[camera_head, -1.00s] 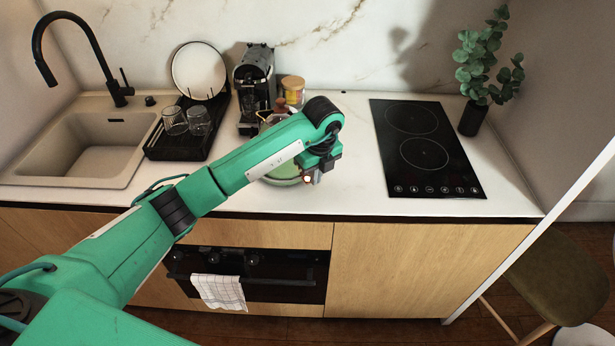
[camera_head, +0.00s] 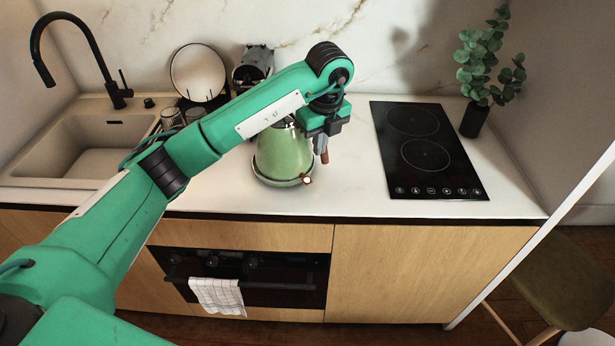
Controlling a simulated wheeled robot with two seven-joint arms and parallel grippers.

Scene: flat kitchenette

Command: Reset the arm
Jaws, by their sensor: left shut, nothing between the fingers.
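My left arm (camera_head: 215,145) reaches in from the lower left, over the counter. My left gripper (camera_head: 323,156) hangs at its end, fingers pointing down, shut and empty. It is above the counter, just right of a pale green kettle (camera_head: 284,154) on a round base (camera_head: 262,175). I cannot tell whether the gripper touches the kettle. My arm hides the kettle's upper left. My right gripper is not in view.
The black cooktop (camera_head: 425,150) lies right of the gripper, with a plant (camera_head: 485,70) behind it. The sink (camera_head: 90,145), dish rack with plate (camera_head: 198,72) and coffee machine (camera_head: 253,65) are at left and back. Counter (camera_head: 355,190) between kettle and cooktop is clear.

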